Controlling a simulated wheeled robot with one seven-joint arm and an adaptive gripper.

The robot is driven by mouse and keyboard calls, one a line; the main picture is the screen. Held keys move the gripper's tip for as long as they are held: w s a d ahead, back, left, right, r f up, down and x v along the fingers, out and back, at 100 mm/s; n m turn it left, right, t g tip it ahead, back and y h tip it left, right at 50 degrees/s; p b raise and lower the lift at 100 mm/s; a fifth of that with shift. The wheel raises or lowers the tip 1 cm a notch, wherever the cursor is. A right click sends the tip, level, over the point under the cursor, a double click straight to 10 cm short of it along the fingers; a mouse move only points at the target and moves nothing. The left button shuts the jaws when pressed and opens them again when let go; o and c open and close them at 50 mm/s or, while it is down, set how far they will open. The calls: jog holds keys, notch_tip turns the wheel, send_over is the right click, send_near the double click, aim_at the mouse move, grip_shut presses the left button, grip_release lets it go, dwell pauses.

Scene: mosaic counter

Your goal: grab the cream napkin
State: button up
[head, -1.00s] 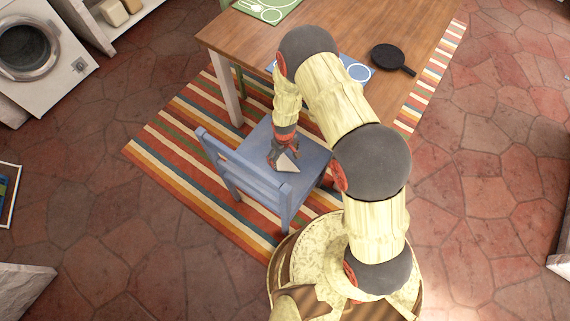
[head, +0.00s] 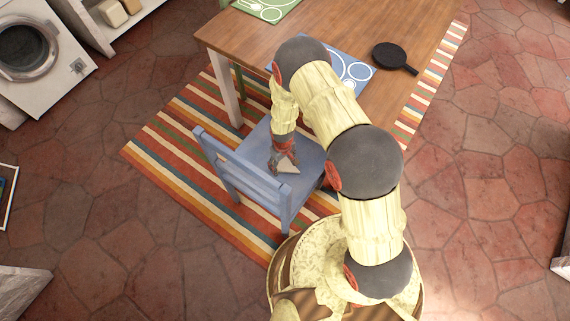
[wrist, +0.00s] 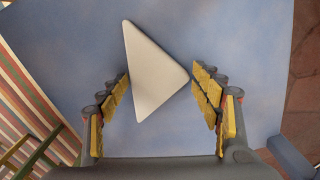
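The cream napkin (wrist: 150,65) is a folded triangle on the seat of the blue chair (wrist: 60,40). In the head view the napkin (head: 289,169) is partly hidden by my gripper (head: 283,160). In the wrist view my gripper (wrist: 160,78) is open, with one yellow-padded finger on each side of the napkin's near part. The napkin's far tip reaches beyond the fingertips. The left fingertip is very close to the napkin's left edge and the right one close to its right corner; I cannot tell whether either touches.
The chair's backrest (head: 240,167) stands left of my gripper. The wooden table (head: 245,40) is behind, with a black pan (head: 390,55) and a blue placemat (head: 350,70). A striped rug (head: 180,140) lies under the chair.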

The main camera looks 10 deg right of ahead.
jog(key=c, duration=0.6)
